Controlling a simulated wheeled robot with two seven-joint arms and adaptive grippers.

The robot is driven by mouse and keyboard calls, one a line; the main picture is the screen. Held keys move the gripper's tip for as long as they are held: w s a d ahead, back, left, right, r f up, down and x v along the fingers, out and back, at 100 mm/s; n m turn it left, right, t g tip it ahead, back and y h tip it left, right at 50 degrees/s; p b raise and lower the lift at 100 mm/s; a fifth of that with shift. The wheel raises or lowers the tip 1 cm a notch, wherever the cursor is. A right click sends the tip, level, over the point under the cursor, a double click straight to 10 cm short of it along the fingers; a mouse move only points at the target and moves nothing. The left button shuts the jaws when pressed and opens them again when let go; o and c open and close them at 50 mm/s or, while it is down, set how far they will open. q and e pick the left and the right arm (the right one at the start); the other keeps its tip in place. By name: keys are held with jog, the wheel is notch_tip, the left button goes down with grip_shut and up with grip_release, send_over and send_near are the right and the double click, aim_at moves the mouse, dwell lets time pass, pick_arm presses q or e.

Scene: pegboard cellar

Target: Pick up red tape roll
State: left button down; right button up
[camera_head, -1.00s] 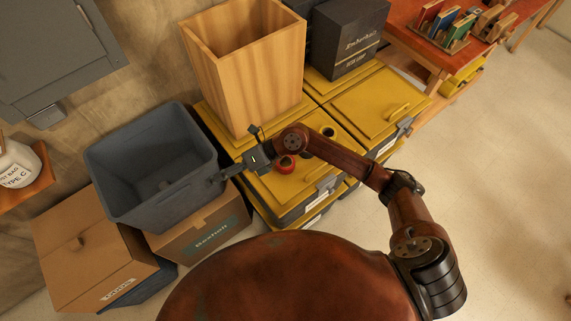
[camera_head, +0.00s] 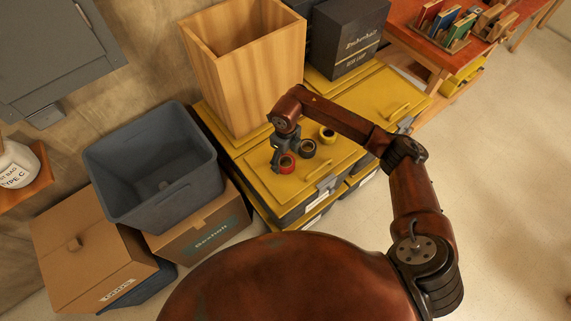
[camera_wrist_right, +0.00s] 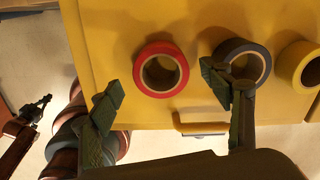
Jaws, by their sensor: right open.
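The red tape roll (camera_head: 289,168) lies flat on the yellow lid of a storage box. In the right wrist view the red tape roll (camera_wrist_right: 137,72) shows whole, with its hole facing the camera. My right gripper (camera_head: 281,160) is above the lid at the red roll. In the wrist view its two fingers (camera_wrist_right: 163,88) are apart and empty, one on each side of the red roll; the right finger overlaps the dark roll. A small gripper at the left of the wrist view, seemingly my left one (camera_wrist_right: 41,104), is away from the boxes; its jaws are too small to read.
A dark tape roll (camera_head: 308,150) and a yellow tape roll (camera_head: 328,136) lie beside the red one. A tall wooden bin (camera_head: 245,75) stands behind on the boxes. A grey-blue tub (camera_head: 150,205) is on the left. The lid's front part is clear.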

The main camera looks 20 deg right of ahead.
aim_at(286, 165)
notch_tip(286, 165, down, 3)
jog(key=shift+d+f, duration=0.1)
jog(key=shift+f, duration=0.05)
jog(key=c, duration=1.3)
